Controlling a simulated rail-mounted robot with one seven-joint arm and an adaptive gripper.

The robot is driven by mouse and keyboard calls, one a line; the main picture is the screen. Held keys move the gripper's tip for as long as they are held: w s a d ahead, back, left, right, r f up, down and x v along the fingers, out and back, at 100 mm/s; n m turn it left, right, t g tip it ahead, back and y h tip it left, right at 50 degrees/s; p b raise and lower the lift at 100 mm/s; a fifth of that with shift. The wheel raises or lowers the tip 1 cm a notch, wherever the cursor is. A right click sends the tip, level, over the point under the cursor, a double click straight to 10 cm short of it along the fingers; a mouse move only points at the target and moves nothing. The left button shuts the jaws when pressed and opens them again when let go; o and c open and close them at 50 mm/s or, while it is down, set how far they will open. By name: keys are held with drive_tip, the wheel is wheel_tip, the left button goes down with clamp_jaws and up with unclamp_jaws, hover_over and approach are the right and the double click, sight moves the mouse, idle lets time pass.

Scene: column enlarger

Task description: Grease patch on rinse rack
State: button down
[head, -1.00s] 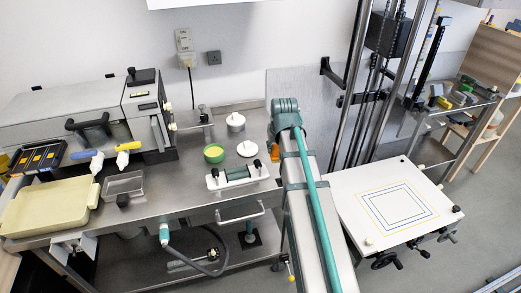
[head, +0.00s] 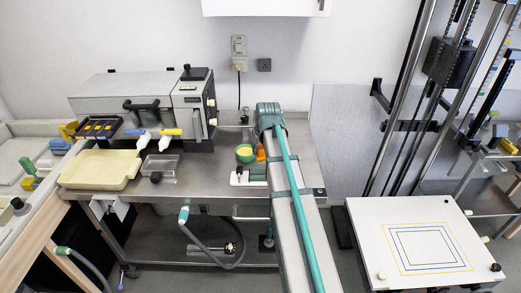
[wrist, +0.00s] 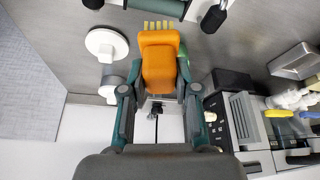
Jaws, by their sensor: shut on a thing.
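My gripper (wrist: 157,92) is shut on an orange block-shaped tool (wrist: 158,68) with a row of pale yellow bristle-like tips at its far end. In the head view the orange tool (head: 261,153) shows beside the green bowl (head: 244,154), which holds something yellow. My arm hides most of the gripper there. In the wrist view a sliver of green shows just right of the tool, partly hidden. A white base with a teal roller (wrist: 158,7) lies beyond the bristles; its white base also shows in the head view (head: 243,180). No grease patch can be made out.
A white disc (wrist: 106,44) lies left of the tool. A grey machine (head: 125,92), a cream tray (head: 98,172), a clear container (head: 162,169) and squeeze bottles stand left on the steel bench (head: 205,187). A white board (head: 365,225) stands right, beside tall columns.

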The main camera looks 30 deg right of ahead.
sight(261, 156)
drive_tip(key=shift+f+b, duration=1.25)
drive_tip(key=shift+f, duration=1.35)
drive_tip(key=shift+s+d, duration=0.1)
drive_tip(key=shift+s+d+p, duration=0.15)
drive_tip(key=shift+s+d, duration=0.25)
drive_tip(key=shift+d, duration=0.35)
drive_tip(key=shift+s+d+p, duration=0.15)
drive_tip(key=shift+s+d, duration=0.2)
drive_tip(key=shift+d, duration=0.4)
drive_tip(key=shift+f+b, duration=0.5)
drive_tip(key=shift+f, duration=0.45)
idle(0.3)
drive_tip(key=shift+w+a, duration=0.1)
drive_tip(key=shift+a, duration=0.05)
drive_tip(key=shift+w+a, duration=0.5)
drive_tip(key=shift+a, duration=0.5)
drive_tip(key=shift+w+a, duration=0.5)
drive_tip(key=shift+a, duration=0.5)
drive_tip(key=shift+w+a, duration=0.5)
drive_tip(key=shift+a, duration=0.5)
